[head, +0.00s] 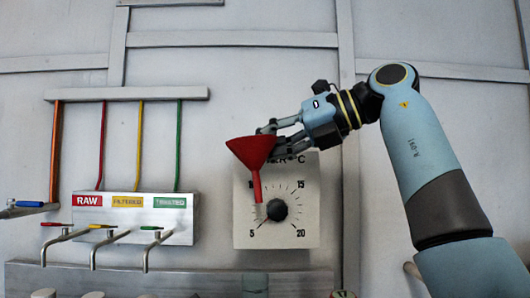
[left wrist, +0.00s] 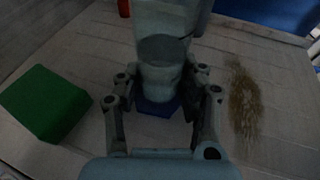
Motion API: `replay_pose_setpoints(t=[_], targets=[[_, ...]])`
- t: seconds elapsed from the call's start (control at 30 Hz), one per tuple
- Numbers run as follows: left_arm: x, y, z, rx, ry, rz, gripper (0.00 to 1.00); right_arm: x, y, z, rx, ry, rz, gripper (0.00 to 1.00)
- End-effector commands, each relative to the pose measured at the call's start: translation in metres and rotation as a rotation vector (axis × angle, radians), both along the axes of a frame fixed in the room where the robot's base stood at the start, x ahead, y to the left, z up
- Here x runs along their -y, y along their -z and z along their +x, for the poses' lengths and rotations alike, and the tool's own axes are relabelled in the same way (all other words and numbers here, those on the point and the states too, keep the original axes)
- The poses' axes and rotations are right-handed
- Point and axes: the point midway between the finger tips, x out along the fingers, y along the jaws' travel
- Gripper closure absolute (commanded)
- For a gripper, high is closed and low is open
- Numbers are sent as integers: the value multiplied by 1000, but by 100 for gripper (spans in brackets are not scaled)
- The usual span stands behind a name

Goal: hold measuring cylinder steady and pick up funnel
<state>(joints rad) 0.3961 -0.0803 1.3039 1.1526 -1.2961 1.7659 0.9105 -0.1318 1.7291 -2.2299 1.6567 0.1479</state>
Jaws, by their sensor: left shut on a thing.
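The red funnel (head: 252,155) is in the air in the head view, wide mouth up and stem down, slightly tilted. My right gripper (head: 270,135) is shut on its upper right rim. The measuring cylinder (left wrist: 162,55) is clear with a blue base (left wrist: 158,107) and stands upright in the left wrist view. My left gripper (left wrist: 162,82) is shut on it, one finger on each side. The left gripper does not show in the head view.
A dial panel (head: 304,225) is on the wall behind the funnel. A tap panel (head: 130,228) with RAW, FILTERED and TREATED labels is at the left. In the left wrist view, a green block (left wrist: 45,103) lies left of the cylinder and a brownish patch (left wrist: 244,98) lies right.

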Motion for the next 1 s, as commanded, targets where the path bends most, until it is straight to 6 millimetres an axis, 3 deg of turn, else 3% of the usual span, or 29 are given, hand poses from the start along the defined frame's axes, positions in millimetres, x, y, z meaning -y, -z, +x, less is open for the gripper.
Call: replay_pose_setpoints(t=[0.4, 0.43, 0.6, 0.87, 1.0], targets=[[-1, 2, -1, -2, 0, 4, 79, 0, -2, 0, 0, 0, 0, 100], [-1, 2, -1, -2, 0, 4, 57, 0, -1, 0, 0, 0, 0, 100], [0, 2, -1, -3, 0, 3, 35, 0, -1, 0, 0, 0, 0, 100], [-1, 2, -1, -3, 0, 2, 34, 0, -1, 0, 0, 0, 0, 100], [-11, -1, -3, -1, -2, 5, 34, 0, -1, 0, 0, 0, 0, 100]])
